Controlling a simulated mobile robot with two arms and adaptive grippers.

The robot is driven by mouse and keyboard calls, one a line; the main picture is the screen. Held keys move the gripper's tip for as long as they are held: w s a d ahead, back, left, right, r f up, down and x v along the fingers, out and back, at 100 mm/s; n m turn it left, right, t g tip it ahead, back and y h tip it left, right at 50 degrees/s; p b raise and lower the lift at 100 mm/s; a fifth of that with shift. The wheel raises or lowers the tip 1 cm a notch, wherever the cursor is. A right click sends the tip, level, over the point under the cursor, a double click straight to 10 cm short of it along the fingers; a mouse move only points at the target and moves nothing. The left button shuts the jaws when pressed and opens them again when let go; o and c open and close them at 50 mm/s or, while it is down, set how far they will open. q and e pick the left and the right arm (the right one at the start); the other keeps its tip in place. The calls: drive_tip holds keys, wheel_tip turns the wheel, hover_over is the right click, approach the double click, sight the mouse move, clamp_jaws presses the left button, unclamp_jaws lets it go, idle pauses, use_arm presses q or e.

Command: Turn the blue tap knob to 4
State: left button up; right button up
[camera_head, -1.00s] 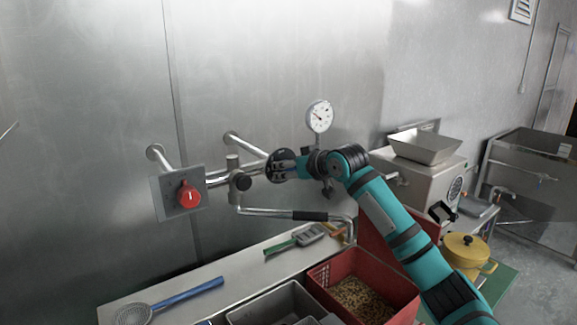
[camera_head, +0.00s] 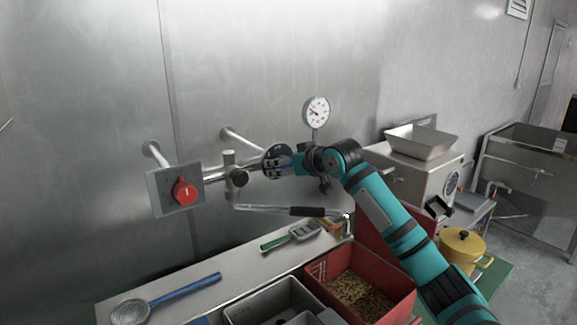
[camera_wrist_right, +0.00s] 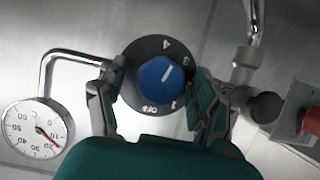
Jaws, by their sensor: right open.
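The blue tap knob (camera_wrist_right: 158,82) sits on a round black dial (camera_wrist_right: 139,61) in the right wrist view. Its white pointer mark slants up and right, to the right of the 4 at the dial's top. OFF and 1 show at the bottom; the right finger covers part of the dial's right side. My right gripper (camera_wrist_right: 156,92) is open, with one finger on either side of the knob; contact cannot be told. In the head view the right gripper (camera_head: 292,161) is close to the dial (camera_head: 272,160) on the wall pipe. My left gripper is out of view.
Below are a shelf (camera_head: 185,262) with a blue-handled strainer (camera_head: 185,291) and a red crate (camera_head: 316,270) of beans.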

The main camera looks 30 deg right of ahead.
drive_tip(key=v, duration=1.2)
drive_tip(key=shift+f, duration=0.2)
